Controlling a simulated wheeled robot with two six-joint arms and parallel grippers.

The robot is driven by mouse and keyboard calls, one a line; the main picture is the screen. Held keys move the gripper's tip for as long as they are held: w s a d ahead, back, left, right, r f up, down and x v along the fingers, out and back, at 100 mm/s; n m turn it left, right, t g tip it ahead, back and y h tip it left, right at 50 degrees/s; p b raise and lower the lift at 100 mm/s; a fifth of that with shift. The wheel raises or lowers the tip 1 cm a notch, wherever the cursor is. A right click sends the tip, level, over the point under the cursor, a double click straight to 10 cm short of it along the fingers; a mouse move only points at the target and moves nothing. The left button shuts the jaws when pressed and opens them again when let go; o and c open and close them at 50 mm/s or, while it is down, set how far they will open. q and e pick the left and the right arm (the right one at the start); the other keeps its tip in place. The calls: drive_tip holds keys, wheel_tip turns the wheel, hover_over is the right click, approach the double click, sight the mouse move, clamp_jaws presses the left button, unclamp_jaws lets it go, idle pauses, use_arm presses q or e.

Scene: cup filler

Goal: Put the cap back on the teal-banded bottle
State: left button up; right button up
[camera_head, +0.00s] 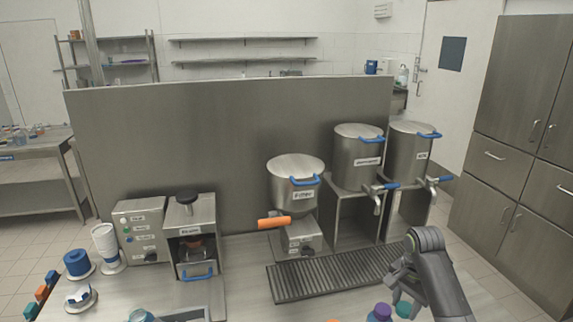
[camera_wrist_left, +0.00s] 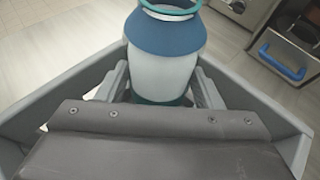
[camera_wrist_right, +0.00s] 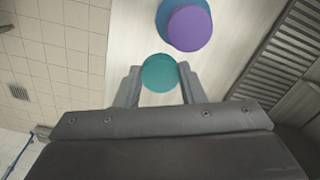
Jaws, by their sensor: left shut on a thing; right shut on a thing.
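The teal-banded bottle (camera_wrist_left: 165,72) has a pale body, a blue shoulder, a teal ring at its uncapped neck and teal at its base. My left gripper (camera_wrist_left: 160,88) is shut on its body in the left wrist view. A teal-rimmed bottle top (camera_head: 140,315), seemingly the same bottle, shows at the lower edge of the head view. My right gripper (camera_head: 400,288) is shut on a round teal cap (camera_wrist_right: 159,73). That cap also shows in the head view (camera_head: 403,309), at front right, apart from the bottle.
A grey drip grate (camera_head: 335,272) lies before the steel dispensers. A blue roll (camera_head: 77,263) and white cups (camera_head: 104,240) stand at left. The counter between the bottle and grate looks mostly clear.

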use_arm(q)
drive_tip(key=shift+f, duration=1.1)
